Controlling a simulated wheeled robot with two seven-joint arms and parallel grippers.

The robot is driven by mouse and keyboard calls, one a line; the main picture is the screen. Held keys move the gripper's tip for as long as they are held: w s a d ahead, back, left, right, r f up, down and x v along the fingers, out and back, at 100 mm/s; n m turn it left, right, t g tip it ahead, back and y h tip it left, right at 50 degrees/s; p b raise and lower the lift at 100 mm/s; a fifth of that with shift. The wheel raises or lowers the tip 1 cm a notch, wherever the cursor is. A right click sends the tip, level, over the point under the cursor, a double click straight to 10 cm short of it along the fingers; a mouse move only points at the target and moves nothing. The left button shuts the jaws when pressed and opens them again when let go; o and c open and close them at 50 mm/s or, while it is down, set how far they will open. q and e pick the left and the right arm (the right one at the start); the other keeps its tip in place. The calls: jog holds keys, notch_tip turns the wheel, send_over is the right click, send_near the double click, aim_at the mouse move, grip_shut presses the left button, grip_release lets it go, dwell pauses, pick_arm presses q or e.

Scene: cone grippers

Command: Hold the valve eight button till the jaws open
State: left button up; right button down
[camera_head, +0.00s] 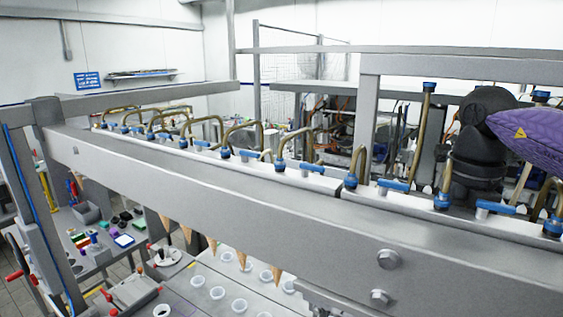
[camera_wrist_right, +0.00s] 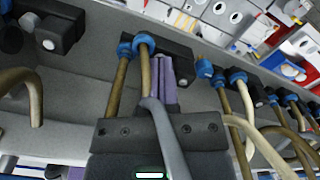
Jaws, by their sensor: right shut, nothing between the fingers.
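In the right wrist view my right gripper (camera_wrist_right: 161,62) shows narrow purple fingers, shut together with nothing between them. Their tips are close to a black valve block (camera_wrist_right: 182,50); I cannot tell whether they touch it. A white round button (camera_wrist_right: 48,45) shows on another black block at left. In the head view my right arm (camera_head: 535,130) comes in from the right; its gripper is hidden. Jaws are not clearly visible; several pointed cones (camera_head: 186,233) hang below the long beam (camera_head: 240,195). My left gripper is not in view.
Brass-coloured tubes (camera_wrist_right: 143,75) with blue fittings crowd around the right gripper, and a grey tube (camera_wrist_right: 160,125) passes before it. In the head view, several white cups (camera_head: 240,305) stand below the beam. A cluttered workbench (camera_head: 100,230) is at left.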

jog(key=shift+r, duration=0.1)
dwell(0.4)
notch_tip(320, 180, up, 7)
jog(key=p, duration=0.6)
